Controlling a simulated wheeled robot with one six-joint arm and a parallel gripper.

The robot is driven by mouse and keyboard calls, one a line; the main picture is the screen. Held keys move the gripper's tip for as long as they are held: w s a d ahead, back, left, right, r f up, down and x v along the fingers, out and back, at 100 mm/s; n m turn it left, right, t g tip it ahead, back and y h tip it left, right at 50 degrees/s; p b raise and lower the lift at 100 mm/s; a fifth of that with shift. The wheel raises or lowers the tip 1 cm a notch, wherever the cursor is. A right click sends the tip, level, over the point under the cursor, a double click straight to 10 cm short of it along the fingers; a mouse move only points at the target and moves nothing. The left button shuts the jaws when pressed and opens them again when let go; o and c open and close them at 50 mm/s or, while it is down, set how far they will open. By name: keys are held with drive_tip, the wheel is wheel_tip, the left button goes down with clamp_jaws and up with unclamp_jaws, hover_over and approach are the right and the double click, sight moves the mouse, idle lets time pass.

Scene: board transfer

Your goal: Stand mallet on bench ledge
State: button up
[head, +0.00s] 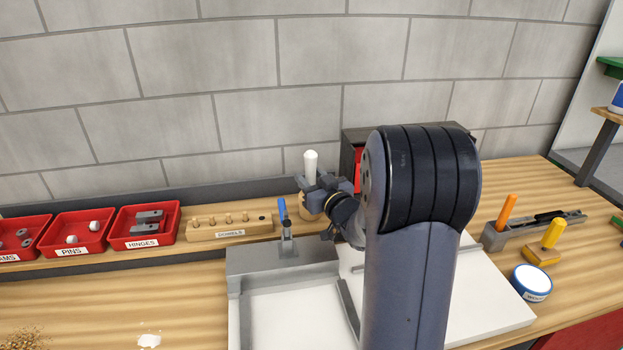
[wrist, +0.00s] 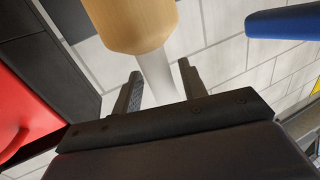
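The mallet has a white handle (head: 310,161) and a pale wooden head. In the head view it is upright at the back of the bench, handle up, its lower part mostly hidden by my gripper (head: 318,184). In the wrist view the wooden head (wrist: 130,22) is at the top, and the white handle (wrist: 157,77) runs down between the two fingers of my gripper (wrist: 159,75). The fingers stand apart on either side of the handle. Whether they press on it is not clear. The bench ledge (head: 195,249) runs along the back, where the mallet's base is hidden.
Red bins (head: 143,227) and a wooden dowel block (head: 228,226) stand left on the ledge. A blue-handled tool (head: 282,208) stands close to my gripper; a dark box (head: 352,150) is behind. A holder with an orange-handled tool (head: 507,211) and a round tin (head: 531,283) are right.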

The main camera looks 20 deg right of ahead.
drive_tip(key=shift+o, duration=0.6)
drive_tip(key=shift+s+r, duration=0.1)
drive_tip(key=shift+r, duration=0.05)
drive_tip(key=s+d+b, duration=0.1)
drive_tip(key=s, duration=1)
drive_tip(key=shift+s+d, duration=0.2)
drive_tip(key=shift+s, duration=0.2)
drive_tip(key=shift+c, duration=0.4)
